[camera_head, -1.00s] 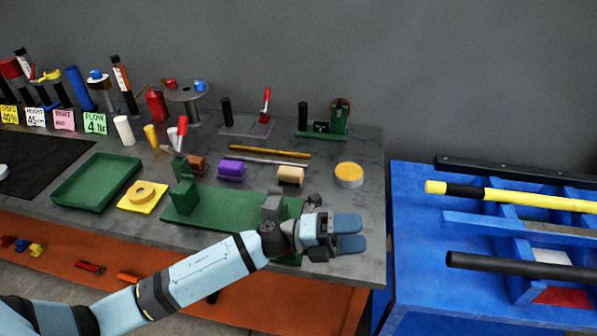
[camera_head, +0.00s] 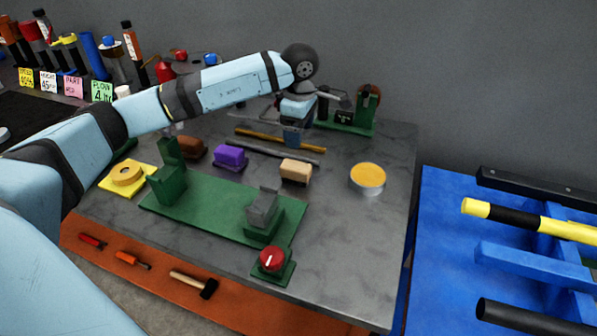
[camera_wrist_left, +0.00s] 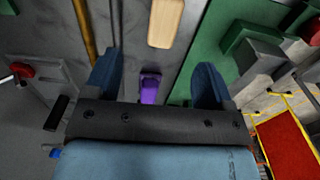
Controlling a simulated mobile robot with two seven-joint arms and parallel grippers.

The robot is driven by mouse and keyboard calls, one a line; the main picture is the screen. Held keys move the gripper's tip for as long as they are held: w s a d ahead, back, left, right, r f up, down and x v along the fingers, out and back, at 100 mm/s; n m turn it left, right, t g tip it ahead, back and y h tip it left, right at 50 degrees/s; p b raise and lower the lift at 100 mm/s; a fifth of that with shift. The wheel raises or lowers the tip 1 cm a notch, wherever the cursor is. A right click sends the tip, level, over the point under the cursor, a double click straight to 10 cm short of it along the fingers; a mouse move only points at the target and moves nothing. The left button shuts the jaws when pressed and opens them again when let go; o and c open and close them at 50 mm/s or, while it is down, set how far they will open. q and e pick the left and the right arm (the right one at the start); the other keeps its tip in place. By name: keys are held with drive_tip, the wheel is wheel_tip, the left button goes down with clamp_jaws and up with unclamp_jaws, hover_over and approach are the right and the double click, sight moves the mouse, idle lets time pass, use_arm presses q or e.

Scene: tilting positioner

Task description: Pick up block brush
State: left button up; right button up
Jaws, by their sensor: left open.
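A tan block (camera_head: 296,171), which looks like the block brush, sits on the grey bench right of a purple block (camera_head: 229,157). Any bristles under it cannot be made out. A brown block (camera_head: 191,148) stands further left. My left gripper (camera_head: 291,139) is open and empty, pointing down above the bench, behind the tan block in the head view. In the left wrist view, the tan block (camera_wrist_left: 166,22) lies beyond the open fingers (camera_wrist_left: 156,78), and the purple block (camera_wrist_left: 150,88) shows between them. My right gripper is not in view.
A yellow rod (camera_head: 262,136) and a grey rod (camera_head: 285,149) lie behind the blocks. A green fixture plate (camera_head: 215,209) with grey and green jaws lies in front. A round yellow-topped tin (camera_head: 368,178) stands to the right. A red knob (camera_head: 272,260) sits near the front edge.

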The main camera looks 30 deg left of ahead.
sight(296, 165)
use_arm(q)
wheel_tip(296, 165, down, 6)
drive_tip(key=shift+s+a+f, duration=0.15)
drive_tip(key=shift+s+f, duration=0.05)
drive_tip(key=shift+f, duration=1.1)
drive_tip(key=shift+s+a+f, duration=0.1)
drive_tip(key=shift+s+f, duration=0.1)
drive_tip(key=shift+f, duration=1.1)
